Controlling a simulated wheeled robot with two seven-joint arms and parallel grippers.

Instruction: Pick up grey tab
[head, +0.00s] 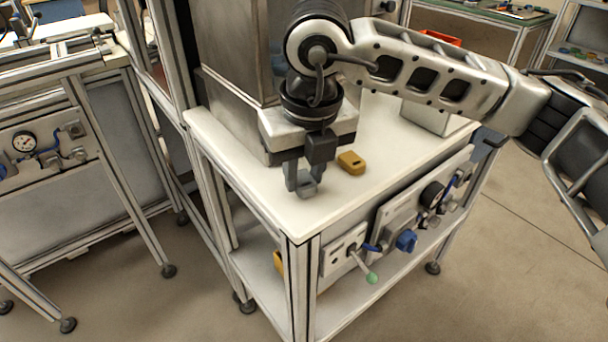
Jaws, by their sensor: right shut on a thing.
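The grey tab (307,184) is a small grey piece at the front part of the white tabletop, in the head view. My right gripper (304,178) points down over the tabletop and is shut on the grey tab. The gripper body and fingers hide part of the tab. I cannot tell whether the tab touches the table. My left gripper is not in view.
A yellow tab (351,162) lies on the white tabletop (330,205) just right of the gripper. A large grey metal cabinet (232,60) stands behind and left of it. Gauges and a green-knobbed lever (371,277) sit below the tabletop's front right edge.

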